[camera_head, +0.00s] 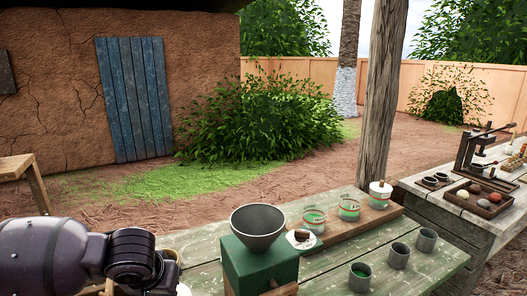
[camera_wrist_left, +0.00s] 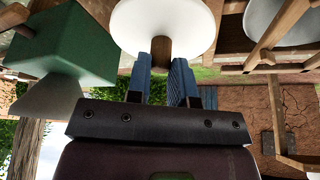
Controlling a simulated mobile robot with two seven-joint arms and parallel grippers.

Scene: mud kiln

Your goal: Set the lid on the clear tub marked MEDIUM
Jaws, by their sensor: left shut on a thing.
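My left gripper (camera_wrist_left: 166,66) is shut on the wooden knob of a round white lid (camera_wrist_left: 135,22) in the left wrist view. In the head view, my left arm comes in at the lower left; its fingers are hidden there. Two clear tubs with green contents stand open on a wooden board: the left tub (camera_head: 314,221) and the middle tub (camera_head: 349,209). A third tub (camera_head: 379,196) at the right end has a white lid with a knob. The labels are too small to read, so I cannot tell which is MEDIUM. My right gripper is not in view.
A green box with a grey funnel (camera_head: 258,222) stands between my left arm and the tubs; the box also shows in the left wrist view (camera_wrist_left: 75,45). Several grey cups, including one cup (camera_head: 360,277), stand in front of the board (camera_head: 330,240). A post (camera_head: 381,90) rises behind.

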